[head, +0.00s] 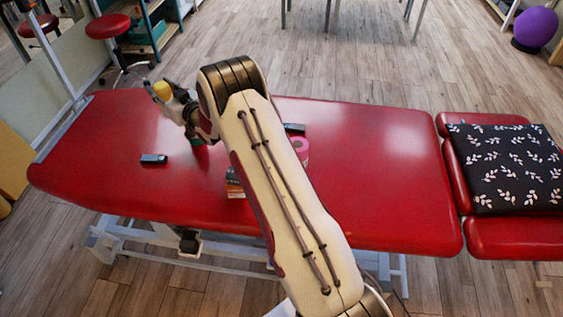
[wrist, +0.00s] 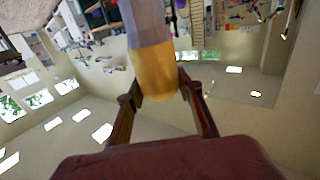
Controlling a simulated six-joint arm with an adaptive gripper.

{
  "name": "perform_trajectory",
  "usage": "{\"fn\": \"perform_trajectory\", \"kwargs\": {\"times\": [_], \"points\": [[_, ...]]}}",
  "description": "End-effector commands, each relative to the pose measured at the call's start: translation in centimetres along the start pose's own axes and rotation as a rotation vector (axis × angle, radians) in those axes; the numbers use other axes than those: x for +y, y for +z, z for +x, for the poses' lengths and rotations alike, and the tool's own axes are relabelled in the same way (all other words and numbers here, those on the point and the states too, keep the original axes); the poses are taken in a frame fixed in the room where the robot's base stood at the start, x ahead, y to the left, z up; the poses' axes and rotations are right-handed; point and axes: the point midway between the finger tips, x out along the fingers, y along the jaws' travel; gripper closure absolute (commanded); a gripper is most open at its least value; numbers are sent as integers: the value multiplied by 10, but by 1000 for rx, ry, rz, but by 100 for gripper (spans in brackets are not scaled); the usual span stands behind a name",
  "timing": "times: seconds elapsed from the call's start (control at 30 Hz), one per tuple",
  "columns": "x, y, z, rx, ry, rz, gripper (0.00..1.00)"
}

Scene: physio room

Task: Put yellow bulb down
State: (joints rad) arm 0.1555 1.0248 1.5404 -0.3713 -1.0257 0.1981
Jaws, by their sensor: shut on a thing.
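The yellow bulb (head: 162,89) is held up at the end of my arm, over the far left part of the red treatment table (head: 375,160). In the wrist view the bulb (wrist: 153,70) shows a yellow part and a pale grey part, set between the two fingers. My gripper (head: 166,97) is shut on the bulb, and its fingers also show in the wrist view (wrist: 158,88). The bulb appears clear of the table top. My arm hides part of the table's middle.
A small dark box (head: 153,159) lies on the table's left part. A pink roll (head: 302,150), a dark item (head: 294,127) and an orange-and-dark box (head: 235,183) sit around my arm. The table's right part is bare. A patterned black cushion (head: 508,168) lies farther right.

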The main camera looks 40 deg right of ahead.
Motion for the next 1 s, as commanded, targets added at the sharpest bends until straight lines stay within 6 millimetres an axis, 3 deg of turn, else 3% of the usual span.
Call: {"fn": "perform_trajectory", "kwargs": {"times": [0.1, 0.5, 1.0], "points": [[25, -2, -14, 2, -20, -1, 100], [90, 3, -70, 1, -114, -1, 100], [144, 15, -151, 2, -229, -2, 100]]}}
